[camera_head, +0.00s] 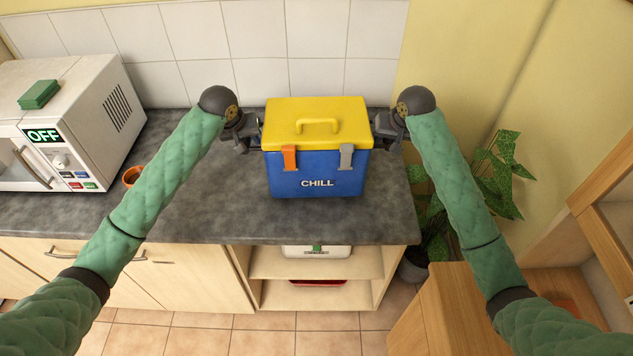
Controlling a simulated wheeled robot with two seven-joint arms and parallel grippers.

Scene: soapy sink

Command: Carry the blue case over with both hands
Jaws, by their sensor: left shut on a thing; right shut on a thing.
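The blue case (317,173) is a cool box with a yellow lid, a yellow top handle, one orange and one grey latch, and the word CHILL on its front. It is upright at the right part of the dark grey counter (200,215); I cannot tell whether it touches the counter or is just above it. My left gripper (258,132) is shut on its left side. My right gripper (376,127) is shut on its right side. The fingertips are mostly hidden at the case's sides.
A white microwave (85,120) with a green block (39,94) on top stands at the left. A small orange pot (132,176) is beside it. Open shelves (355,263) are below the counter. A plant (500,185) and a wooden cabinet (440,310) are at the right.

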